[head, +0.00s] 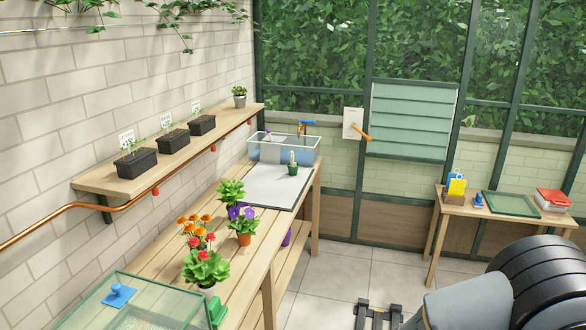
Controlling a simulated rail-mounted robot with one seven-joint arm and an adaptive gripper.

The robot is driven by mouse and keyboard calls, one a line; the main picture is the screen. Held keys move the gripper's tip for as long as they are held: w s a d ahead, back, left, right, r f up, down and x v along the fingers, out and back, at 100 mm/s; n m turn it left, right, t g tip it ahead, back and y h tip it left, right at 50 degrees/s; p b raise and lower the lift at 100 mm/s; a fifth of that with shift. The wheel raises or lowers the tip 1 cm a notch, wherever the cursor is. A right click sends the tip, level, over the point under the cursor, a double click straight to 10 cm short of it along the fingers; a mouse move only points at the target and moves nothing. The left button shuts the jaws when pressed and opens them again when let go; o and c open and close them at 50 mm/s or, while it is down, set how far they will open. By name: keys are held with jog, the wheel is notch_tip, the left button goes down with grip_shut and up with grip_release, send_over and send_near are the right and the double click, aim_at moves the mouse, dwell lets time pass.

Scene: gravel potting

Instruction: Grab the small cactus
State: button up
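A small cactus (292,159) stands upright in a dark green pot (292,170). It is on the far end of the light grey mat (266,189) on the long wooden bench, just in front of a clear tub. Nothing covers it from this view. Only part of my arm (468,299) shows, at the lower right, well away from the cactus. I cannot make out my gripper in this view.
A water-filled clear tub (306,150) stands behind the cactus. Flowering plants (243,224) and a glass tank (125,299) occupy the bench's near part. A shelf (103,180) with black planters is on the left wall. A side table (465,205) stands right; floor lies between.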

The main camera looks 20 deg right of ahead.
jog(key=shift+o, duration=1)
jog(key=o, duration=0.6)
